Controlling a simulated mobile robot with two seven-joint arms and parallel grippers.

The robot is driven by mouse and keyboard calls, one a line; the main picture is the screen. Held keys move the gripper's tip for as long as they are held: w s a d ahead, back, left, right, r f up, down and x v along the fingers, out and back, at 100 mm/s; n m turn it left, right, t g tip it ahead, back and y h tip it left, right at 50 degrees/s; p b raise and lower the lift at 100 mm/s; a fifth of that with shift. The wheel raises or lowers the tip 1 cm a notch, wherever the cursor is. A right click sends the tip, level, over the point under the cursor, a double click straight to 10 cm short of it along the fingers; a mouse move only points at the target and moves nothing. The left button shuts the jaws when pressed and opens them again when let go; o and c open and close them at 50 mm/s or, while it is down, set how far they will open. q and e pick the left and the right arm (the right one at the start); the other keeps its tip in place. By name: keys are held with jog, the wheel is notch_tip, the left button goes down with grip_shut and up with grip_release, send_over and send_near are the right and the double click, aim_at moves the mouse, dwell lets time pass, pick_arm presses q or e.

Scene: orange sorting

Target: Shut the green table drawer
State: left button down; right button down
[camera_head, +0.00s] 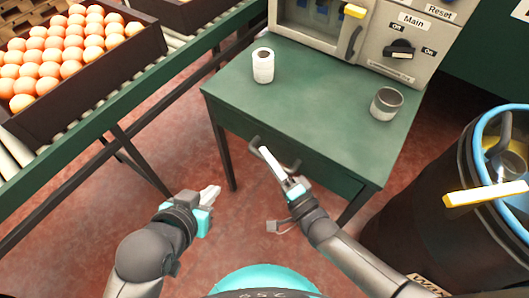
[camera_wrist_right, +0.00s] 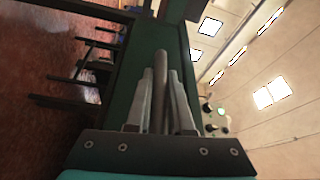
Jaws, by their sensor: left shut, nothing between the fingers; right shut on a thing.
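The green table (camera_head: 315,100) stands at the centre of the head view. Its drawer front (camera_head: 325,172) lies under the near edge of the top and looks close to flush; any small gap cannot be told. The grey bar handle (camera_head: 254,144) sticks out from the front. My right gripper (camera_head: 268,158) is shut on this handle. In the right wrist view the handle (camera_wrist_right: 161,85) runs between the two fingers, with green table surface beyond. My left gripper (camera_head: 213,191) is shut and empty, above the floor left of the drawer and apart from the table.
A white paper roll (camera_head: 263,66) and a grey metal cup (camera_head: 386,104) stand on the table top. A control panel (camera_head: 400,45) is at the back. A black barrel (camera_head: 425,205) with a blue rim stands right. A crate of oranges (camera_head: 100,77) sits on the left conveyor.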

pick_arm(q)
jog(key=shift+s, duration=0.1)
pick_arm(e)
jog(key=shift+w+d, duration=0.25)
jog(key=shift+d, duration=0.05)
jog(key=c, duration=1.1)
grip_release()
jog(key=o, duration=0.3)
jog(key=shift+a, duration=0.15)
jog(key=shift+s, duration=0.1)
jog(key=shift+p+v, duration=0.3)
jog(key=shift+v, duration=0.55)
pick_arm(q)
jog(key=s+a+f+g+y+p, duration=0.1)
jog(key=s+a+g+y+p, duration=0.1)
jog(key=s+a+g+p, duration=0.1)
jog(key=shift+s+a+f+n+g, duration=0.35)
jog(key=shift+s+a+g, duration=0.25)
jog(key=shift+a+g, duration=0.3)
pick_arm(e)
jog(key=r+v, duration=0.1)
jog(key=v, duration=1.2)
jog(key=shift+s+f, duration=0.25)
jog(key=shift+f, duration=0.25)
